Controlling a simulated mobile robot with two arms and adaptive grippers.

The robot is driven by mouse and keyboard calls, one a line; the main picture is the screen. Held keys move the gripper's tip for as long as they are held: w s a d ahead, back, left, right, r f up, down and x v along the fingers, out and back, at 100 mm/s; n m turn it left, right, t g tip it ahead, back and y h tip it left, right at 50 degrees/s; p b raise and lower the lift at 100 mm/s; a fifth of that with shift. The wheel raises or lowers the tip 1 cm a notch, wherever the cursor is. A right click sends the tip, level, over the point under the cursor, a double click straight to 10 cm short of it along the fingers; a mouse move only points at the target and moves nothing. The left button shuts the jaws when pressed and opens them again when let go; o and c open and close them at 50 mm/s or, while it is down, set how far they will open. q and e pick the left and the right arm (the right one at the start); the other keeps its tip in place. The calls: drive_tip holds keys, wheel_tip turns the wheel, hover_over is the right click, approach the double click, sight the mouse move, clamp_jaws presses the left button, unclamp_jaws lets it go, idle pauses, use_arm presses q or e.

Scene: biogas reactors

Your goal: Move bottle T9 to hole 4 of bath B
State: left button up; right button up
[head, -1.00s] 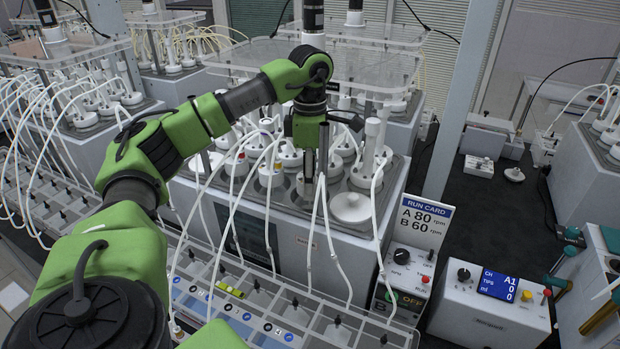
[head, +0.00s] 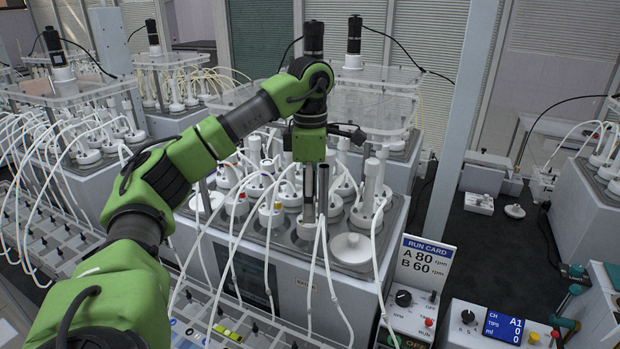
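My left gripper (head: 316,190) points down over the front bath (head: 296,250), among its white-capped bottles. Its fingers are beside or around the stem of a bottle (head: 306,226) standing in the bath. I cannot tell whether they touch it or how far they are apart. Several other bottles stand around it, with thin white tubes hanging over the front. A flat white lid (head: 352,249) covers a place at the bath's front right. Bottle T9, hole 4 and the bath's letter cannot be made out. My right gripper is not in view.
A run card (head: 425,258) reading A 80, B 60 rpm stands right of the bath, above a control box (head: 408,312). A pump box (head: 490,325) is further right. More baths with tubed bottles, one at the left (head: 85,160), stand around. A grey post (head: 456,130) rises at the right.

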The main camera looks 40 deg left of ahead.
use_arm(q)
wheel_tip(320, 180, up, 6)
drive_tip(key=shift+r, duration=0.15)
idle(0.3)
idle(0.8)
